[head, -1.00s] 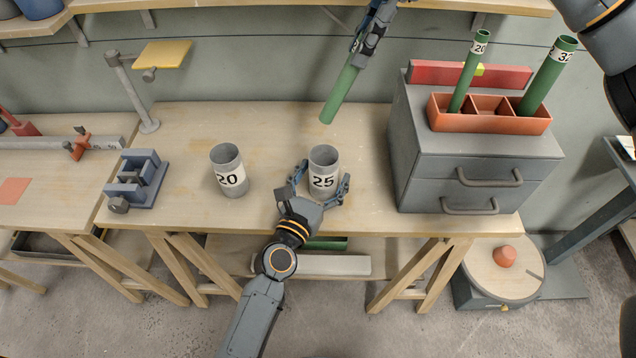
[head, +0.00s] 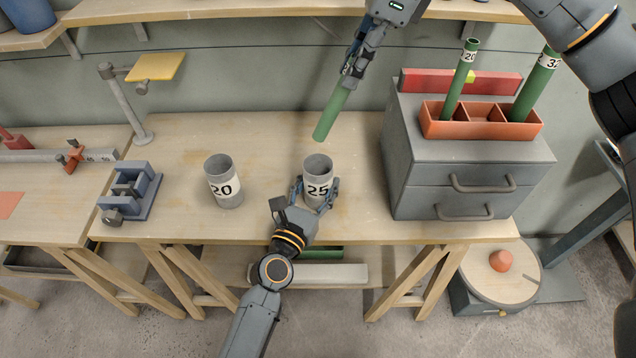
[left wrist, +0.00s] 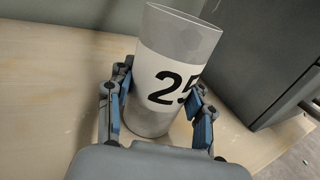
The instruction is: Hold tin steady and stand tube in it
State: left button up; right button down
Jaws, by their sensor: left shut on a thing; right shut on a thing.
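The grey tin marked 25 (head: 318,170) stands upright on the workbench. My left gripper (head: 316,196) is shut around its lower part from the front. In the left wrist view the tin (left wrist: 181,38) stands between the two fingers (left wrist: 158,108), its rim slightly tilted in the picture. My right gripper (head: 352,76) is shut on the upper end of a green tube (head: 332,112). The tube hangs slanted, its lower end above and behind the tin's mouth in the picture, apart from it. Its label is mostly hidden by the fingers. A second grey tin marked 20 (head: 224,188) stands to the left.
An orange rack (head: 478,130) with two green tubes (head: 460,80) sits on the grey drawer cabinet (head: 440,195) at right. A blue-grey vise (head: 130,192) and a stand with a yellow plate (head: 155,67) are at left. The bench between the tins is clear.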

notch_tip(320, 180, down, 11)
jog(key=c, duration=1.1)
grip_release()
jog(key=shift+r, duration=0.1)
jog(key=v, duration=1.2)
pick_arm(q)
jog(key=o, duration=1.2)
jog(key=shift+o, duration=0.2)
